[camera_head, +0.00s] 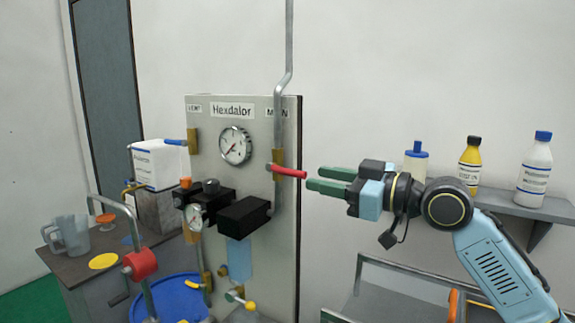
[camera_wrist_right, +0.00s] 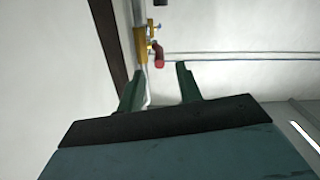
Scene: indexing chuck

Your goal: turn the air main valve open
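The air main valve is a brass body (camera_head: 278,158) on a grey pipe at the right of the panel, under a partly hidden "MAIN" label. Its red lever (camera_head: 288,171) points right, across the pipe. My right gripper (camera_head: 314,178) is open and empty, just right of the lever's end, with its green fingers pointing at it. In the right wrist view, the red lever (camera_wrist_right: 159,56) shows end-on beyond the open fingers of my right gripper (camera_wrist_right: 158,75), in line with the gap between them. The lever appears apart from the fingers. My left gripper is not in view.
The panel (camera_head: 262,120) bears a dial gauge (camera_head: 235,145), black blocks and a blue-handled valve (camera_head: 176,142). A shelf (camera_head: 525,207) with bottles stands behind my right arm. A cart rail (camera_head: 405,269) lies below it. A workbench (camera_head: 85,268) with a jug is at left.

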